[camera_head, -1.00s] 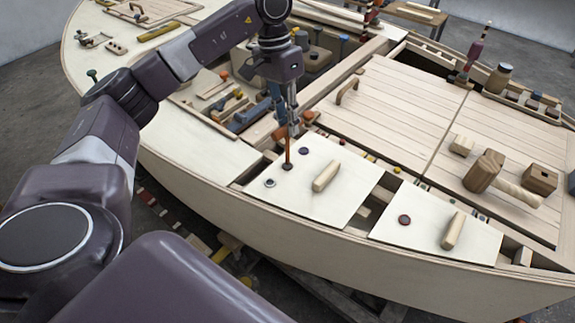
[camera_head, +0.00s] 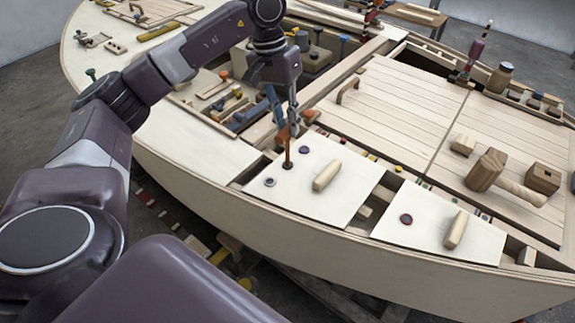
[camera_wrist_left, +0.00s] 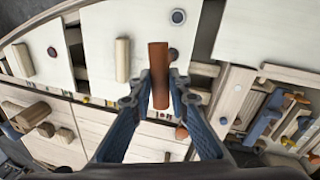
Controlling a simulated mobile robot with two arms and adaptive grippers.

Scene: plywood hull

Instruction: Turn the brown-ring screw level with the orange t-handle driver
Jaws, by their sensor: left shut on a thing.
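My left gripper (camera_head: 291,122) is shut on the orange t-handle driver (camera_head: 288,152), which stands roughly upright over the left pale panel. The driver also shows between the fingers in the left wrist view (camera_wrist_left: 159,78). Its lower end is at the dark brownish-ringed screw (camera_head: 287,165); whether the tip is seated is too small to tell. In the left wrist view this screw (camera_wrist_left: 172,55) shows beside the driver; its slot angle is not readable. A grey-ringed screw (camera_head: 270,182) and a dark blue one (camera_head: 304,149) flank it. My right gripper is not seen.
A wooden handle (camera_head: 326,176) rises from the same panel close to the driver. The right panel (camera_head: 480,242) has a reddish-brown screw (camera_head: 405,219) and another handle (camera_head: 455,230). A mallet (camera_head: 487,170) lies on the planked deck. An open tool bay (camera_head: 235,112) lies behind.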

